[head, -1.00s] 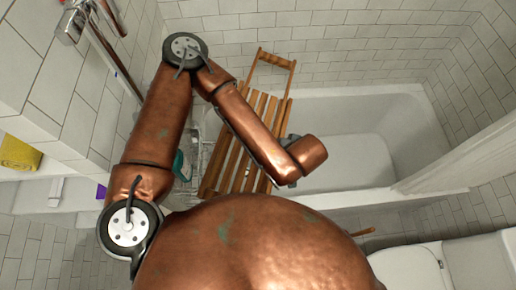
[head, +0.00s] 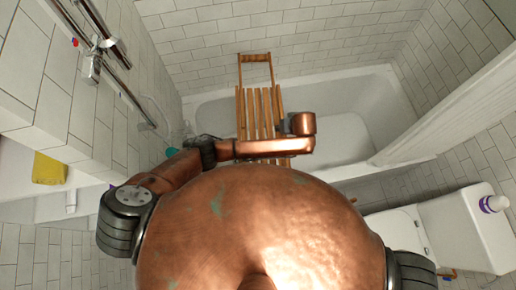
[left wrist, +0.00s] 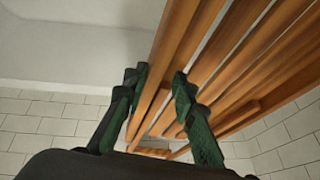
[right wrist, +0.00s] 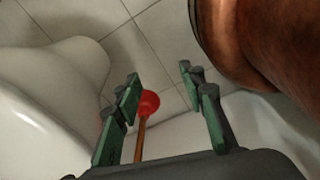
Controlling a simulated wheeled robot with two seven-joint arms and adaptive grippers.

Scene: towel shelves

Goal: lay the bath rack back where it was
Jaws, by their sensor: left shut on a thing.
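The bath rack (head: 256,108) is a wooden slatted frame with an open end loop, seen over the left part of the white bathtub (head: 391,98) in the head view. Its near end is hidden behind my left arm. In the left wrist view, the slats of the bath rack (left wrist: 235,65) run up to the right. My left gripper (left wrist: 160,85) is shut on a long wooden bar at the rack's edge. I cannot tell whether the rack touches the tub rim. My right gripper (right wrist: 160,82) is open and empty, low beside the toilet and tub.
A white toilet (head: 397,228) stands at the right, with a purple-and-white roll (head: 494,204) on its tank. A red plunger (right wrist: 149,102) stands on the floor. A shower fixture (head: 92,68) is on the left wall. A yellow object (head: 48,168) sits at the left. A curtain hangs at the right.

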